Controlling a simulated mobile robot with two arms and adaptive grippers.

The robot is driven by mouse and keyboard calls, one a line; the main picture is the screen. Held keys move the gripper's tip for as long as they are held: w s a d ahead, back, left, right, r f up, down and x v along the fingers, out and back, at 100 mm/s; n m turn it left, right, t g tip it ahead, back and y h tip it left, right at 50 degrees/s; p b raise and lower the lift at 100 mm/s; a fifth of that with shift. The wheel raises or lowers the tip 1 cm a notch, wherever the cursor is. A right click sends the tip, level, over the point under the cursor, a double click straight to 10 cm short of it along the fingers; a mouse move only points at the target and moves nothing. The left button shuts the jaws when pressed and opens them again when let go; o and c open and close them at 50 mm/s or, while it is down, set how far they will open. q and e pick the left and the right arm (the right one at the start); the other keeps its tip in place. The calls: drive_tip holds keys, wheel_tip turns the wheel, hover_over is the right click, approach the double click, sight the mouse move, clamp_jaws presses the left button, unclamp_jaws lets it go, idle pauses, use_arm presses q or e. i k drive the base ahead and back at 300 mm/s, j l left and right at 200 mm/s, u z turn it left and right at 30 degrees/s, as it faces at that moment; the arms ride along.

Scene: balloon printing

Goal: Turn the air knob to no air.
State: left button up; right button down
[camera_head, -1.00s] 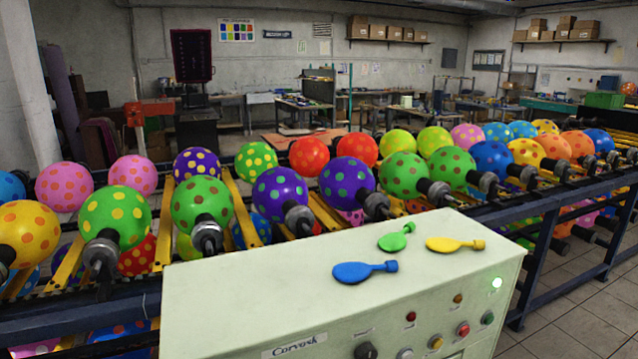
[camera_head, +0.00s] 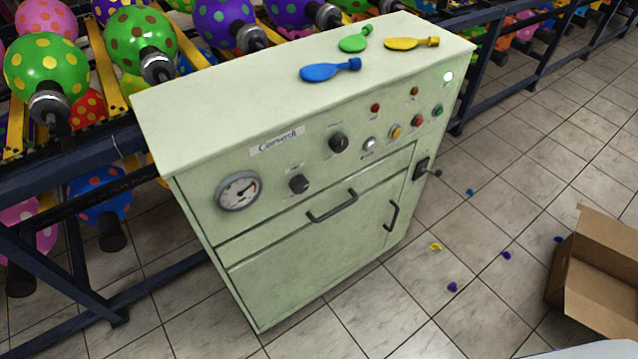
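A pale green control cabinet (camera_head: 290,100) stands in the middle of the view. Its sloping front panel carries two black knobs, a lower-left knob (camera_head: 299,184) near the gauge and an upper-right knob (camera_head: 339,142). The small labels above them are too small to read, so I cannot tell which one is the air knob or its setting. A round dial gauge (camera_head: 238,191) sits at the panel's left. A silver knob or button (camera_head: 369,144) and several coloured buttons and lamps are to the right. Neither of my grippers is in view.
Blue (camera_head: 331,70), green (camera_head: 355,39) and yellow (camera_head: 411,43) flat balloons lie on the cabinet top. The balloon rack (camera_head: 60,150) runs behind. An open cardboard box (camera_head: 600,275) stands at right. Balloon scraps dot the otherwise open tiled floor in front.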

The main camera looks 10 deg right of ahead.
sight(299, 185)
drive_tip(key=k+j+z, duration=0.3)
drive_tip(key=j, duration=0.2)
drive_tip(key=k+j+z, duration=0.25)
drive_tip(key=k+j, duration=0.05)
drive_tip(key=j, duration=0.1)
